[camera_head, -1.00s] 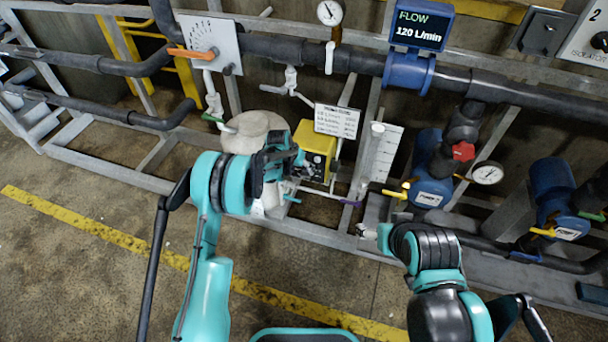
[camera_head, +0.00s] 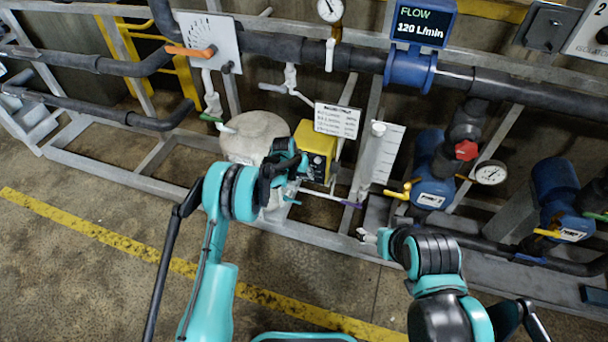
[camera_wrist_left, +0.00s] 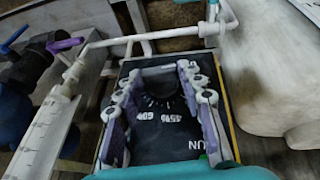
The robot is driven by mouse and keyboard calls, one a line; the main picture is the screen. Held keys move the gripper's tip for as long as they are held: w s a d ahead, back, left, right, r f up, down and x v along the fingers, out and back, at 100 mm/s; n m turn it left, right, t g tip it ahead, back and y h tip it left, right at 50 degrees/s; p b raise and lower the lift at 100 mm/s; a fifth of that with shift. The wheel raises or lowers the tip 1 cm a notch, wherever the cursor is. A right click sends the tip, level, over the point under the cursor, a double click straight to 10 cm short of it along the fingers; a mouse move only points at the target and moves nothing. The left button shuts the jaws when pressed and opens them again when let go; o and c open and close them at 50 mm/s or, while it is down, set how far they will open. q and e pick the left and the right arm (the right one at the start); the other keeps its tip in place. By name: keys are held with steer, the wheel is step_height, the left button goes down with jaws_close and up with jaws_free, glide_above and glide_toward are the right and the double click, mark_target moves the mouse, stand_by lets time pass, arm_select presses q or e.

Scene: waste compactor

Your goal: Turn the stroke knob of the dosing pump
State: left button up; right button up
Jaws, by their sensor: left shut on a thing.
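The dosing pump is a yellow box (camera_head: 318,137) with a dark front face, beside a rounded whitish tank. My left gripper (camera_head: 297,168) is at its front and hides part of that face. In the left wrist view, the fingers of my left gripper (camera_wrist_left: 158,72) stand on both sides of the dark stroke knob (camera_wrist_left: 160,88), shut on it. Percent marks show on the dark face below the knob, with a small green light near the lower right. My right gripper (camera_head: 367,236) is low at centre right, away from the pump; its jaw opening is too small to tell.
The whitish tank (camera_head: 252,135) stands left of the pump. A clear upright cylinder (camera_head: 372,160) and a purple-handled valve (camera_head: 350,204) are to its right. A thin white pipe (camera_wrist_left: 112,42) runs close past the gripper. Open floor lies in front of the frame.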

arm_select(q)
steer(key=y, duration=0.1)
steer(key=d+t+y, duration=0.1)
steer(key=y, duration=0.1)
steer(key=shift+s+m, duration=0.2)
steer(key=shift+m, duration=0.2)
steer(key=shift+d+f+m+t+y, duration=0.15)
steer(key=shift+t+y, duration=0.1)
steer(key=shift+y, duration=0.5)
steer(key=shift+d+r+m+t+y, duration=0.15)
steer(key=shift+t+y, duration=0.1)
steer(key=shift+y, duration=0.5)
steer(key=shift+a+f, duration=0.1)
steer(key=o, duration=1.2)
steer(key=shift+c, duration=0.2)
steer(key=v, duration=1.2)
steer(key=shift+d+f, duration=0.15)
steer(key=shift+d, duration=0.05)
